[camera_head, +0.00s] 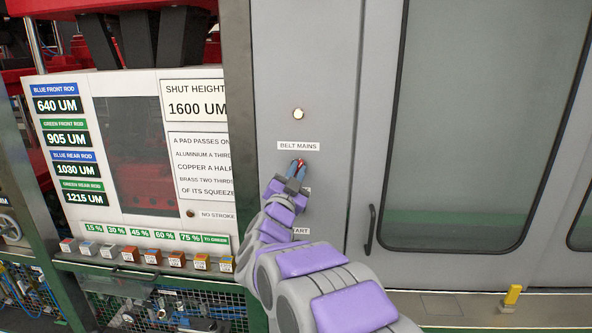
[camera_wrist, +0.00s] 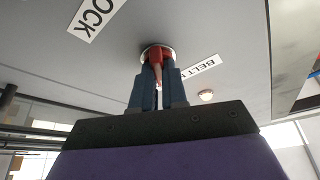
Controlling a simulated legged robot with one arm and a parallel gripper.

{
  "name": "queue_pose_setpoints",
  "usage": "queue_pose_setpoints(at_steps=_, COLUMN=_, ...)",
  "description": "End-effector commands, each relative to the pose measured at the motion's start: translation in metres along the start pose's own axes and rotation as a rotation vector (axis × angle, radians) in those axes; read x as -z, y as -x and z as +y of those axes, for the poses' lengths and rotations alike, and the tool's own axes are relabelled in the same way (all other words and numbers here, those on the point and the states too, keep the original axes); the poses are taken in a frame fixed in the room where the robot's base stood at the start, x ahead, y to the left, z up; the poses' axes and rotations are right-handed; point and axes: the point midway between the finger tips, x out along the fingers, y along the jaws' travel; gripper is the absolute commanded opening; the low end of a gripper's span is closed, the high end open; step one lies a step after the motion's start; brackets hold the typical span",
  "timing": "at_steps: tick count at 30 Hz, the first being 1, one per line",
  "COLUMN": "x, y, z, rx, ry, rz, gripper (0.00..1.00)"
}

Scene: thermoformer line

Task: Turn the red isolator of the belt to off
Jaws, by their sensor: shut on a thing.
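The red isolator (camera_head: 300,163) sits on the grey panel just under the "BELT MAINS" label (camera_head: 298,146). In the wrist view the red isolator (camera_wrist: 155,55) has a round pale base against the panel, and its handle stands out between my fingers. My gripper (camera_head: 297,170) reaches up to it from below. In the wrist view my gripper (camera_wrist: 157,80) has its two blue fingers shut on the red handle, one on each side. The fingers hide part of the handle, so its exact turn position is hard to tell.
A lit round lamp (camera_head: 298,114) is above the label. A cabinet door with a dark vertical handle (camera_head: 370,229) stands to the right. A white sign board (camera_head: 140,150) and several small coloured blocks are at left.

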Motion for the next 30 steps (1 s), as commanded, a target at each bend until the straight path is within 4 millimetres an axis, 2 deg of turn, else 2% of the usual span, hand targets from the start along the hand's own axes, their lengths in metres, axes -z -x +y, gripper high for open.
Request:
queue_pose_setpoints(at_steps=21, x=0.0011, y=0.0001, z=-0.0026, rx=-0.259, ry=-0.627, rz=-0.003, gripper=0.0)
queue_pose_setpoints(at_steps=30, x=0.0005, y=0.0003, z=-0.0007, rx=-0.349, ry=-0.832, rz=-0.003, gripper=0.0)
